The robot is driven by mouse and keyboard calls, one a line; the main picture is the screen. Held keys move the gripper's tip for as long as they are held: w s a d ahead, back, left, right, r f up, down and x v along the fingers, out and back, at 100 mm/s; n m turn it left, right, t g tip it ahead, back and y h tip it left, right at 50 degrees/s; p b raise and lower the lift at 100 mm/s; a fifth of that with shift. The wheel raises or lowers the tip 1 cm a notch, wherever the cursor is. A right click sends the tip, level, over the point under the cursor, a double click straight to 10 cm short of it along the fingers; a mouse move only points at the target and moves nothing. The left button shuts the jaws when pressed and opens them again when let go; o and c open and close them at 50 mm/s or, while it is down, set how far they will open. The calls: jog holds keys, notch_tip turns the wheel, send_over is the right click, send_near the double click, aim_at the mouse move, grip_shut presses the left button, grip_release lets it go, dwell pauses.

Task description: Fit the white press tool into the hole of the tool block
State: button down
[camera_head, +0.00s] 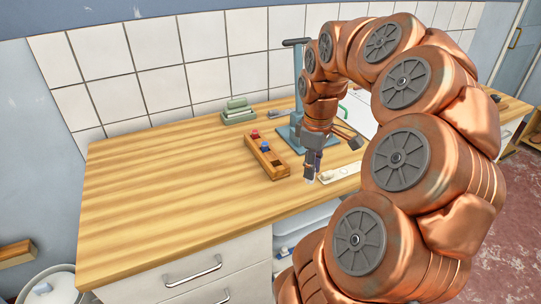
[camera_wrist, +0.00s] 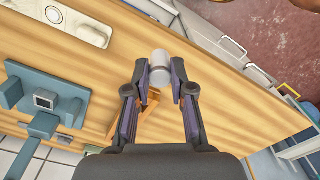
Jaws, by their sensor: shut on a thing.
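My gripper (camera_wrist: 160,78) is shut on the white press tool (camera_wrist: 160,63), a short pale cylinder whose end stands out past the fingertips. In the head view my gripper (camera_head: 311,168) points down above the wooden counter, near its front edge, with a small pale bit of the tool at its tips. The tool block (camera_head: 262,160) is a long brown wooden block just left of my gripper, with a red-topped and a blue-topped tool standing in it. In the wrist view the block is mostly hidden behind my fingers. Its empty hole is hard to make out.
A blue press stand (camera_head: 297,118) rises behind my gripper. A white plate with round recesses (camera_head: 340,173) lies to the right, near the front edge. A green stacked item (camera_head: 237,112) sits by the tiled wall. The counter's left side (camera_head: 150,200) is clear.

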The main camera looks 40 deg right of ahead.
jog(key=w+p, duration=0.1)
jog(key=w, duration=0.3)
jog(key=w+d+p, duration=0.1)
jog(key=w, duration=0.4)
jog(key=w+d+f+p, duration=0.1)
jog(key=w, duration=0.3)
jog(key=shift+w+f+p, duration=0.1)
jog(key=shift+w+p, duration=0.25)
jog(key=shift+w, duration=0.05)
jog(key=shift+a+f+p, duration=0.1)
jog(key=shift+f+p, duration=0.55)
jog(key=shift+f, duration=1.1)
jog(key=shift+f, duration=0.25)
jog(key=c, duration=1)
grip_release()
jog(key=shift+r, duration=0.1)
notch_tip(320, 180, up, 12)
jog(key=b, duration=0.2)
jog(key=shift+r, duration=0.15)
